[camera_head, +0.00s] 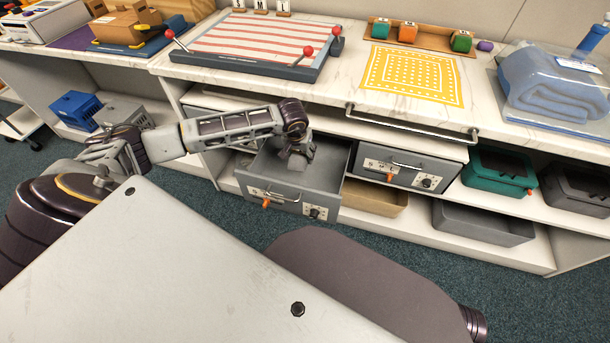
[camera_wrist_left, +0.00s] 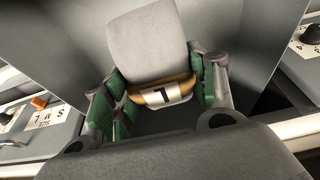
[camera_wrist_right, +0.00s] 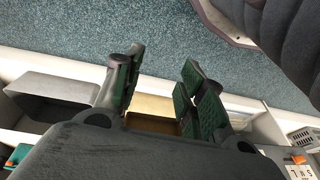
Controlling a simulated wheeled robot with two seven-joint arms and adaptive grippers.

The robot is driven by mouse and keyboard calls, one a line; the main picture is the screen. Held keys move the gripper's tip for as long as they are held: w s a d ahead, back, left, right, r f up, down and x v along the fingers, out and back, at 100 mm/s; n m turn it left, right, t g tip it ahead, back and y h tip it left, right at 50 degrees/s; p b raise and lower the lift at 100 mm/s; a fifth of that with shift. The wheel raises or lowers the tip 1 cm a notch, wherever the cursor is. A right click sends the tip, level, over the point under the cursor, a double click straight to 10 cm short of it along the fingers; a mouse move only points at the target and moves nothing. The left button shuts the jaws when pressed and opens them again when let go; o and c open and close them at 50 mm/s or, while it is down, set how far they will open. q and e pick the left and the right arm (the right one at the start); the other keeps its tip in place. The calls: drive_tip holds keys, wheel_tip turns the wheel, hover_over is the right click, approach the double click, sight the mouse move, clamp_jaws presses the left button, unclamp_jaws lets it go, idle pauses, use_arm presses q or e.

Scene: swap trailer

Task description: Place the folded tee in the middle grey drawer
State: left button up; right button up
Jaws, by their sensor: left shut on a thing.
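The folded tee (camera_wrist_left: 150,45) is light grey, with a tan band and a white tag marked "L". My left gripper (camera_wrist_left: 158,80) is shut on it, with green finger pads on both sides of the band. In the head view my left gripper (camera_head: 298,150) reaches down into the open middle grey drawer (camera_head: 285,199). The tee is hard to make out there. Grey drawer walls flank the tee in the left wrist view; whether it touches the drawer floor I cannot tell. My right gripper (camera_wrist_right: 163,88) is open and empty.
A closed grey drawer (camera_head: 405,166) is right of the open one. A teal bin (camera_head: 497,171), a grey bin (camera_head: 480,222) and a tan bin (camera_head: 375,197) are on the shelves. A rail (camera_head: 410,127) runs along the counter edge above. The carpet (camera_head: 420,265) in front is free.

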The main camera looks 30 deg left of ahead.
use_arm(q)
drive_tip(key=shift+w+f, duration=0.15)
drive_tip(key=shift+f, duration=0.05)
use_arm(e)
drive_tip(key=shift+w+r, duration=0.15)
drive_tip(key=shift+r, duration=0.15)
use_arm(q)
drive_tip(key=b, duration=0.1)
hover_over(302, 177)
wheel_tip(302, 177, down, 6)
drive_tip(key=shift+r, duration=0.2)
drive_tip(key=shift+f, duration=0.35)
use_arm(e)
drive_tip(key=shift+a+r, duration=0.2)
drive_tip(key=shift+r, duration=0.9)
use_arm(q)
drive_tip(key=shift+b, duration=0.3)
use_arm(e)
drive_tip(key=shift+f, duration=0.15)
